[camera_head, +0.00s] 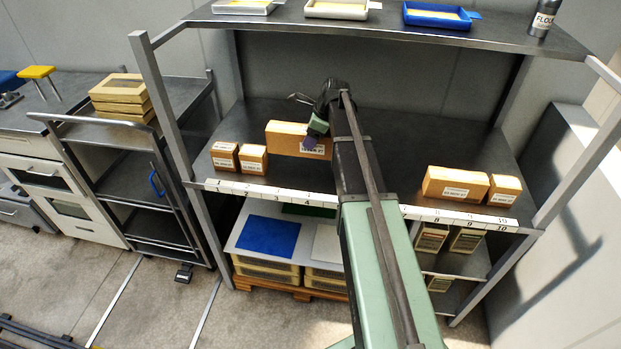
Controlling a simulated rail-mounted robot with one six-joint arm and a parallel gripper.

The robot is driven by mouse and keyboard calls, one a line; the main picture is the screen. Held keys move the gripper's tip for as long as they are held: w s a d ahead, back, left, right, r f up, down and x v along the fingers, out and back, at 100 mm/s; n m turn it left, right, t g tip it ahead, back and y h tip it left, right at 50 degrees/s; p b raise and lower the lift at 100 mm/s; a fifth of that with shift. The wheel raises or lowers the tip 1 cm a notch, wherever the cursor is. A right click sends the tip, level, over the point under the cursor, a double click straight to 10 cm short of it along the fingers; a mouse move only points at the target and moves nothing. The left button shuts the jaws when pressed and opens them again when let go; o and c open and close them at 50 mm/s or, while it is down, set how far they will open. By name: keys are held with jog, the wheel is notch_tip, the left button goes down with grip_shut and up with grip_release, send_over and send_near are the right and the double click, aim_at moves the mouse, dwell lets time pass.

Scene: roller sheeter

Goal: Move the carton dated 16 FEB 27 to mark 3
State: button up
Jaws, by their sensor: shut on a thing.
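A long orange-brown carton (285,138) is on or just above the middle shelf, left of my arm, set back from the edge behind marks 3 and 4. Its white label (313,151) is partly covered and too small to read surely. My gripper (314,132) is at the carton's right end, shut on it; the fingertips are mostly hidden. I cannot tell whether the carton touches the shelf. Mark 3 (277,195) is on the white number strip along the shelf's front edge; the shelf just behind it looks clear.
Two small cartons (224,156) (253,158) stand at marks 1 and 2. A long carton (455,184) and a small one (503,190) stand near marks 8 to 10. The upper shelf (385,27) holds trays and a flour canister (543,18). My arm hides the strip's middle.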

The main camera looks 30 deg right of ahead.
notch_tip(320, 180, down, 11)
jog(key=b, duration=0.8)
jog(key=shift+b, duration=0.3)
jog(key=shift+r, duration=0.2)
jog(key=shift+f, duration=0.1)
jog(key=o, duration=0.7)
jog(key=shift+f, duration=0.1)
jog(key=o, duration=0.5)
